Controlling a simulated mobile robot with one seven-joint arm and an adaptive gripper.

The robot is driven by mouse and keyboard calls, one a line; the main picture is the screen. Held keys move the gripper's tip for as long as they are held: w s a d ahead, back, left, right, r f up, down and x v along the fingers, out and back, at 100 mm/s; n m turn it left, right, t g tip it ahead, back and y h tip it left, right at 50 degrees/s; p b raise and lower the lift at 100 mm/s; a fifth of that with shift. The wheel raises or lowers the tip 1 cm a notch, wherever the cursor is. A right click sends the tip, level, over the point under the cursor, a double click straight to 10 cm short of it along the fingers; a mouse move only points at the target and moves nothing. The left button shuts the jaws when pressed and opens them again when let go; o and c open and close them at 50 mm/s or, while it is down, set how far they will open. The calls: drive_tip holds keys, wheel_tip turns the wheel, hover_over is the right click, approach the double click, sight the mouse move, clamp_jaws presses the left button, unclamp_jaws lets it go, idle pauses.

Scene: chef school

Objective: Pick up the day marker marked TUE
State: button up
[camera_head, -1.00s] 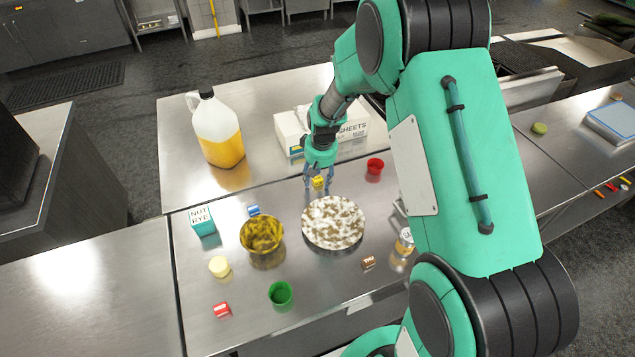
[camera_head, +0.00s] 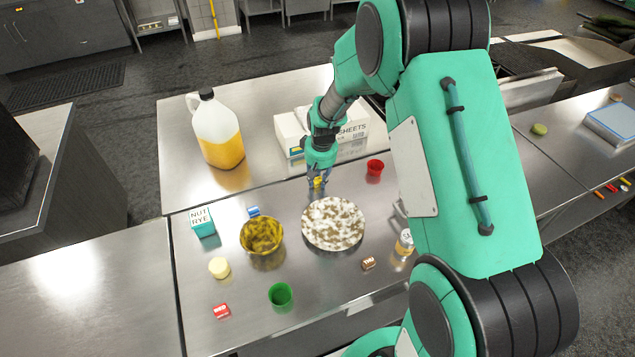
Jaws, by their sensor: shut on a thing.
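My gripper (camera_head: 319,183) points down at the table just behind the speckled plate. It is shut on a small yellow block (camera_head: 318,181), of which only a little shows between the fingers. Any lettering on the yellow block is too small to read, so I cannot tell if it says TUE. Other small markers lie on the table: a red one marked WED (camera_head: 221,311) at the front left, a brown lettered one (camera_head: 368,263) right of the plate, and a blue one (camera_head: 254,211) behind the brown-yellow bowl.
The speckled plate (camera_head: 333,224) lies close in front of my gripper, and a red cup (camera_head: 375,168) stands to its right. The bowl (camera_head: 261,236), green cup (camera_head: 280,295), teal NUT RYE box (camera_head: 202,222), jug (camera_head: 217,130) and sheets box (camera_head: 290,130) stand around.

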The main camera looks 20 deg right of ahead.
sight(317, 178)
drive_tip(key=shift+r, duration=0.75)
drive_tip(key=shift+c, duration=0.6)
wheel_tip(317, 178, up, 2)
drive_tip(key=shift+r+p, duration=0.15)
drive_tip(key=shift+p, duration=0.2)
drive_tip(key=s, duration=0.5)
drive_tip(key=s+a, duration=0.1)
drive_tip(key=s, duration=0.4)
drive_tip(key=s+r+p, duration=0.1)
drive_tip(key=s, duration=0.5)
drive_tip(key=shift+a+r, duration=0.1)
drive_tip(key=shift+a, duration=0.3)
